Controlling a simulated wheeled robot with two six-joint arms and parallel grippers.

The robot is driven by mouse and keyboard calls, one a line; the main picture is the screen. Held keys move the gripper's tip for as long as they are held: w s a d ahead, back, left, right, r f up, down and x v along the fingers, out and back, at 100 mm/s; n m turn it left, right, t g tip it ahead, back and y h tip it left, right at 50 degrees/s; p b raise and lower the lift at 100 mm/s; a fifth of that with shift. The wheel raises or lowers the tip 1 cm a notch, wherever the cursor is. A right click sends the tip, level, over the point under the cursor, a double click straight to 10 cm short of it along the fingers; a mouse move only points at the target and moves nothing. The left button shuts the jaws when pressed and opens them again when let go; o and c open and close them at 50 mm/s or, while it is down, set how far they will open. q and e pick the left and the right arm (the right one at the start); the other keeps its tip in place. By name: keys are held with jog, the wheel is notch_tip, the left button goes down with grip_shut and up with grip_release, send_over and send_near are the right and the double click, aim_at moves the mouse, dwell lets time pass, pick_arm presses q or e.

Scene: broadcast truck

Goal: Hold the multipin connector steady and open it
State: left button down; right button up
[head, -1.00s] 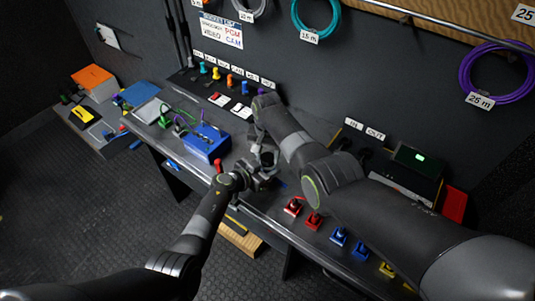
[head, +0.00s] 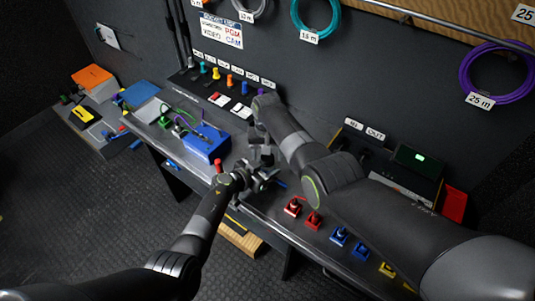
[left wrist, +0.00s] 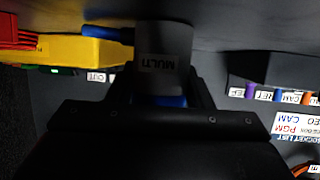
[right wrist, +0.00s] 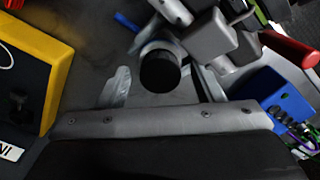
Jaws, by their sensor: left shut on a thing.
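The multipin connector (left wrist: 163,62) is a grey cylinder marked MULTI, with a blue part lower in the left wrist view. My left gripper (head: 258,181) is shut on it and holds it above the bench. In the right wrist view its dark round end (right wrist: 160,72) faces the camera. My right gripper (right wrist: 165,88) is open, with one finger on each side of that end and visible gaps. In the head view my right gripper (head: 263,150) is close to the left one, and the connector is mostly hidden between them.
A blue box (head: 205,143) with cables stands left of the grippers. A red-handled tool (right wrist: 290,47) is near it. A small blue item (right wrist: 127,22) lies on the bench. A yellow box (right wrist: 35,65) stands on the other side. Red connectors (head: 293,207) sit along the front edge.

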jog(key=shift+r, duration=2.3)
pick_arm(q)
jog(key=c, duration=0.6)
grip_release()
